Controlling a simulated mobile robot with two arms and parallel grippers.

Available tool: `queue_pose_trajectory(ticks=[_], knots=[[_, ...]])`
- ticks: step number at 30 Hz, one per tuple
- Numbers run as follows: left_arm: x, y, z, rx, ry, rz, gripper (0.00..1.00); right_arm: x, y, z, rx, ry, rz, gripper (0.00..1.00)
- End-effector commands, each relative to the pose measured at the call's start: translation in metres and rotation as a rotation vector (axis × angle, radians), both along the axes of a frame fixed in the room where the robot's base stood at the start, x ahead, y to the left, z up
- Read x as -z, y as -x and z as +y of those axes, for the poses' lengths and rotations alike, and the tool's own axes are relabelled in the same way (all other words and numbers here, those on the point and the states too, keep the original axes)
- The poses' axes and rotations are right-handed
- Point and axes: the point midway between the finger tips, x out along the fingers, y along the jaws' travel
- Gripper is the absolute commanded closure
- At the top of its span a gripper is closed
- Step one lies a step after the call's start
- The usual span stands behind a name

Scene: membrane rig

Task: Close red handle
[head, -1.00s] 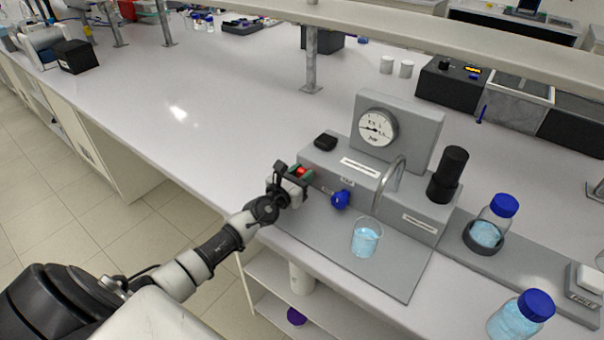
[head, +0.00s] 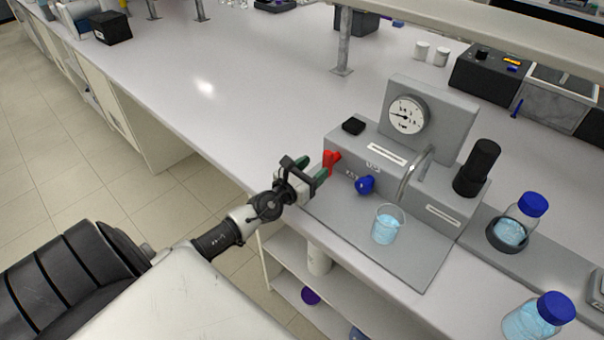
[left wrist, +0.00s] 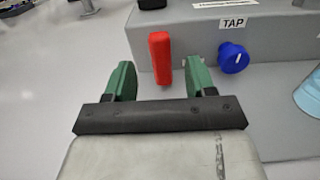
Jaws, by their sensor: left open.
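The red handle (head: 330,161) sticks out of the front face of the grey rig (head: 376,161), left of the blue knob (head: 365,184). In the left wrist view the red handle (left wrist: 161,58) stands upright, between and just beyond my green fingertips. The blue knob (left wrist: 233,58) is to its right, under a label reading TAP. My left gripper (head: 309,170) is open and empty, close in front of the handle; I cannot tell whether either finger touches it. It also shows in the left wrist view (left wrist: 158,80). My right gripper is out of view.
A beaker of blue liquid (head: 388,224) stands on the rig's grey base plate (head: 400,263) under a curved spout. A gauge (head: 407,115) rises behind. Blue-capped bottles (head: 538,316) stand at the right. The bench (head: 230,110) left of the rig is clear.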

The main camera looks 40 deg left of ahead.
Motion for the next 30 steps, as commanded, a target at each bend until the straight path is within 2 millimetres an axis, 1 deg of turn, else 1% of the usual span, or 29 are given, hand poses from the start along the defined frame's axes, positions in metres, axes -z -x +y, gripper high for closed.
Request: queue_pose_trajectory(ticks=[1,3,6,10,14,30], knots=[[0.002,0.01,0.001,0.001,-0.002,0.003,0.45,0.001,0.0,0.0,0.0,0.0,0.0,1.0],[0.001,0.021,0.002,0.001,-0.001,0.002,0.45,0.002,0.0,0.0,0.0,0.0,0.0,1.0],[0.002,0.033,0.003,0.0,-0.001,0.002,0.45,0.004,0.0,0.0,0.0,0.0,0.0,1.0],[0.001,0.042,0.004,0.0,-0.001,0.001,0.45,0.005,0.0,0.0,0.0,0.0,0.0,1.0],[0.0,0.045,0.004,0.0,-0.001,0.0,0.45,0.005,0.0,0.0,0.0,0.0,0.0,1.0],[0.0,0.045,0.003,-0.004,0.013,-0.003,0.45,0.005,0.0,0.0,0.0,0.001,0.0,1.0]])
